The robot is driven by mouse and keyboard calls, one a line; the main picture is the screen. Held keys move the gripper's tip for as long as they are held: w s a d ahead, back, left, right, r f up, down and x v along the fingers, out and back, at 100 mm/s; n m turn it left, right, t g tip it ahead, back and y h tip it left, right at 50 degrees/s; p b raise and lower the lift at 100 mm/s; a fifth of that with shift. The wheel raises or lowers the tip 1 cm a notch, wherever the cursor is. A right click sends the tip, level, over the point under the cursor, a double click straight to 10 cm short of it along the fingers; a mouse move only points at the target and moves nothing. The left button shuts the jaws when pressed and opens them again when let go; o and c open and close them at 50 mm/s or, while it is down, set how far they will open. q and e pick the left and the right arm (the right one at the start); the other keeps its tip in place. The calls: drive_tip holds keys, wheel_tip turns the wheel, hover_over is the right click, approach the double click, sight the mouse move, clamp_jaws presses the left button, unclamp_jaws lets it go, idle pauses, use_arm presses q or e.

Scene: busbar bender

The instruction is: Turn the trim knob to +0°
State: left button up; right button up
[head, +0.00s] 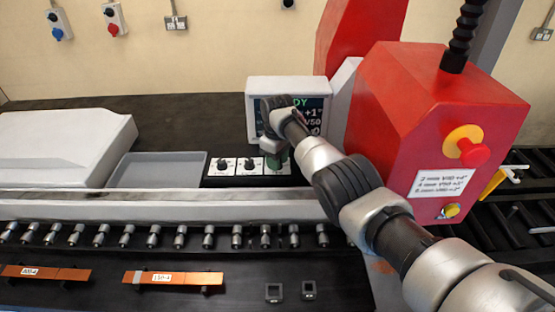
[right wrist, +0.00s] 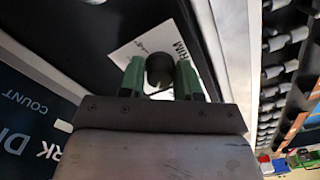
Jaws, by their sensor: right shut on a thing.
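The black trim knob (right wrist: 159,70) stands on a white plate marked TRIM (right wrist: 178,50) in the right wrist view. The green fingers of my right gripper (right wrist: 160,82) are on both sides of it, shut on it. In the head view my right gripper (head: 278,160) reaches down over the rightmost of the white dial plates, below the display, and hides the knob. The display (head: 318,115) is partly covered by my arm; "+1°" and "V50" show on it. My left gripper is not in view.
Two other black knobs (head: 222,164) (head: 249,164) on white plates sit just left of my gripper. A grey tray (head: 157,170) lies farther left. The red machine head (head: 430,110) with a red button (head: 473,153) stands close to my right arm. Copper bars (head: 172,278) lie in front of the rollers.

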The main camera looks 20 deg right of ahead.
drive_tip(key=n, duration=0.7)
drive_tip(key=shift+w+r, duration=0.1)
drive_tip(key=shift+r, duration=0.05)
idle(0.6)
drive_tip(key=o, duration=0.9)
drive_tip(key=shift+o, duration=0.2)
wheel_tip(320, 180, up, 11)
drive_tip(key=b, duration=0.2)
drive_tip(key=shift+b, duration=0.35)
drive_tip(key=shift+f, duration=0.25)
